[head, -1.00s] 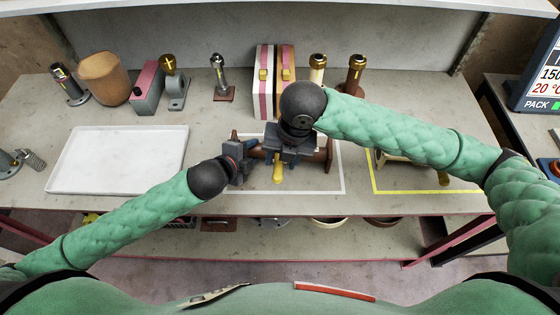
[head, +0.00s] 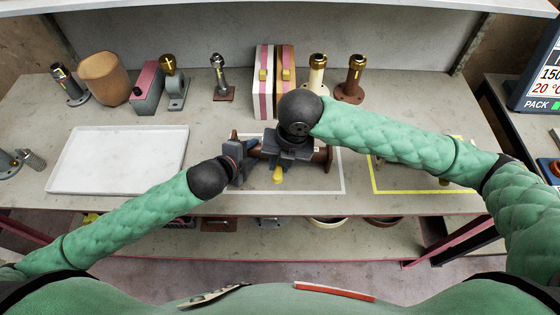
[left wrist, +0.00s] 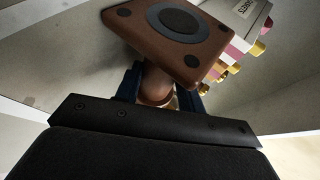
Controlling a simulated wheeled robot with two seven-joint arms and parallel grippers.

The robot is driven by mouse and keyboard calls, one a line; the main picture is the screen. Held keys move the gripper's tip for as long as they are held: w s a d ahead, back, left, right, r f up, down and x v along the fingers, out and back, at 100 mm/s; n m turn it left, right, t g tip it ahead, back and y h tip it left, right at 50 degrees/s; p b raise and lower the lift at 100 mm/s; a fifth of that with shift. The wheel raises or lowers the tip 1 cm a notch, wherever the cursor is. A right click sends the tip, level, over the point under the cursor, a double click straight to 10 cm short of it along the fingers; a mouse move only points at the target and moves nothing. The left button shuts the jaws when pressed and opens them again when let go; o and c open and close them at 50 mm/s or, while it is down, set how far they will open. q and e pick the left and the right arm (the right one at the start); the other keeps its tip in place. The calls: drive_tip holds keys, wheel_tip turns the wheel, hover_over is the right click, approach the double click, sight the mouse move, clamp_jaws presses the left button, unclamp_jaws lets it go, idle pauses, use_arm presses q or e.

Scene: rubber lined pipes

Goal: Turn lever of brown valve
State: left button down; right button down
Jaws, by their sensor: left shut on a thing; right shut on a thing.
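The brown valve (head: 320,155) lies across the white-outlined area of the bench, with a flange at each end. Its left flange (left wrist: 165,35) fills the top of the left wrist view, with a dark round rubber-lined face. My left gripper (head: 249,150) is shut on the brown pipe neck (left wrist: 156,85) beside that flange, its blue fingers on both sides. My right gripper (head: 283,160) comes down over the valve's middle and is shut on the yellow lever (head: 278,175). Only the lever's end shows below it; the rest and the grip itself are hidden.
A white tray (head: 118,160) lies to the left. A yellow-outlined area (head: 420,191) on the right is partly behind my right arm. Several valves and pipes, a brown pot (head: 104,78) and striped binders (head: 275,80) stand along the back.

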drive_tip(key=shift+w+d+n+g+h, duration=0.3)
drive_tip(key=shift+w+d+n, duration=0.95)
drive_tip(key=shift+n, duration=1.25)
drive_tip(key=shift+w+d+n+g+h, duration=0.15)
drive_tip(key=shift+w+d+n+g, duration=0.55)
drive_tip(key=shift+d+n, duration=1.35)
drive_tip(key=shift+w+d+n+g+h, duration=0.2)
drive_tip(key=shift+w+d+n, duration=0.95)
drive_tip(key=shift+n, duration=1.8)
drive_tip(key=shift+w+a, duration=0.1)
drive_tip(key=shift+a, duration=0.05)
drive_tip(key=c, duration=1.3)
unclamp_jaws()
drive_tip(key=shift+o, duration=0.2)
drive_tip(key=a+v, duration=0.1)
drive_tip(key=v, duration=1.1)
drive_tip(key=shift+d, duration=0.45)
